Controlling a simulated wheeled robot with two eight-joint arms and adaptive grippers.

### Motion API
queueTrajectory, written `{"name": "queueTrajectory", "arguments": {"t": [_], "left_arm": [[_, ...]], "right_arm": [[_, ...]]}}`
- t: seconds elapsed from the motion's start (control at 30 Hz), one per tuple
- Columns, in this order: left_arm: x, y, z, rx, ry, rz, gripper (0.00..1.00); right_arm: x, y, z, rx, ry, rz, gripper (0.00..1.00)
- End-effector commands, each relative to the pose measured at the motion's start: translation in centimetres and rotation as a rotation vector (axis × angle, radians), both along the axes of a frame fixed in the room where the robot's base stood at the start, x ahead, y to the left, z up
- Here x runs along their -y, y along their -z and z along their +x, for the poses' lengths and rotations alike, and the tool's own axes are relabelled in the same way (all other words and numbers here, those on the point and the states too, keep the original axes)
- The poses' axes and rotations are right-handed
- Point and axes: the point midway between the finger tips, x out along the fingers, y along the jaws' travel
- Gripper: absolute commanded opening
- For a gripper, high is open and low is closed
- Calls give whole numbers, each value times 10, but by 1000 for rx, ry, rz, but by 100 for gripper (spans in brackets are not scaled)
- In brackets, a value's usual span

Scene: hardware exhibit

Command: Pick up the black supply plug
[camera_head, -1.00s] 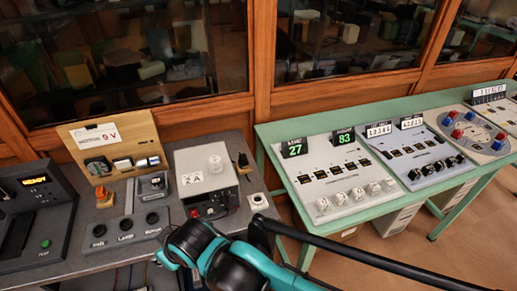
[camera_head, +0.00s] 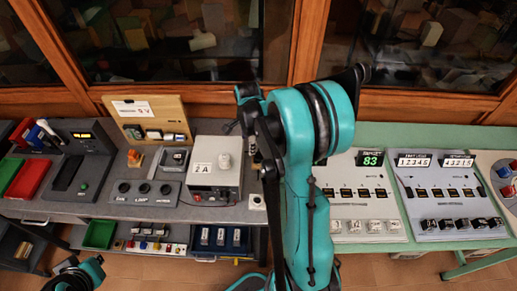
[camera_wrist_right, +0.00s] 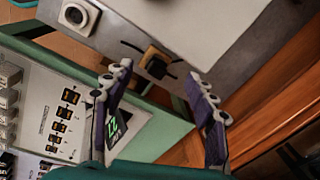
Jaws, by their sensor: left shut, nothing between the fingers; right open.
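The black supply plug (camera_wrist_right: 157,67) shows in the right wrist view, seated at a small tan block on the grey table, with dark cable or prong ends either side. My right gripper (camera_wrist_right: 160,73) is open. Its two purple-grey fingers with white pads frame the plug from either side in the picture, and no contact shows. In the head view my raised right arm covers much of the area right of the power supply (camera_head: 215,180), and I cannot make out the plug clearly there. Part of my left arm shows at the bottom left; its gripper is not visible.
The green bench (camera_head: 440,252) with switch panels stands to the right.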

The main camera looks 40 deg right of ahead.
Motion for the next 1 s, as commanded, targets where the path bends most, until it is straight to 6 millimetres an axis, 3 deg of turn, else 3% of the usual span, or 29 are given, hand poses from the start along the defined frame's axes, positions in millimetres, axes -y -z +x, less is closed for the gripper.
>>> {"name": "queueTrajectory", "arguments": {"t": [0.03,0.1,0.3,0.8,1.0], "left_arm": [[0,-15,0,0,0,0,0],[0,-23,0,0,0,0,0],[0,-32,0,0,0,0,0],[0,-19,0,0,0,0,0],[0,-17,0,0,0,0,0]], "right_arm": [[15,2,3,-21,95,16,57],[28,13,4,-47,209,35,57],[48,34,3,-86,386,59,57],[51,102,4,-91,403,61,57],[51,115,4,-90,402,61,57]]}}
